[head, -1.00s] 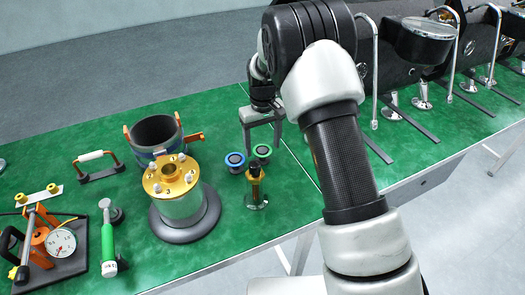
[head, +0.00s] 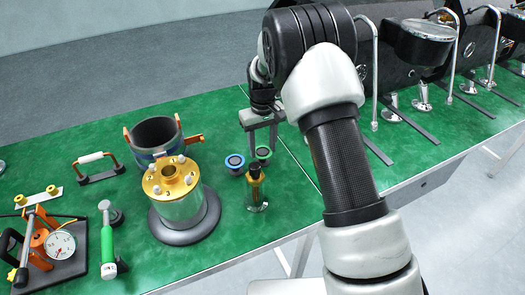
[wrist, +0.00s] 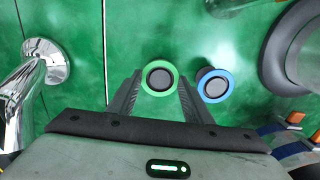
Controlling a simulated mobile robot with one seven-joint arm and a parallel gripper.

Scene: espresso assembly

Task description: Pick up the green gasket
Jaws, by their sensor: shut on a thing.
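The green gasket (wrist: 173,70) is a bright green ring around a dark round centre with a grey rim. In the head view my gripper (head: 261,150) points down at the table. I cannot tell whether the gasket is clear of its seat.
A similar blue-ringed piece (wrist: 214,85) stands close beside my right finger in the wrist view. A brass-topped silver vessel (head: 180,200) and a dark open pot (head: 155,137) stand left. A chrome post (wrist: 45,60) stands left in the wrist view.

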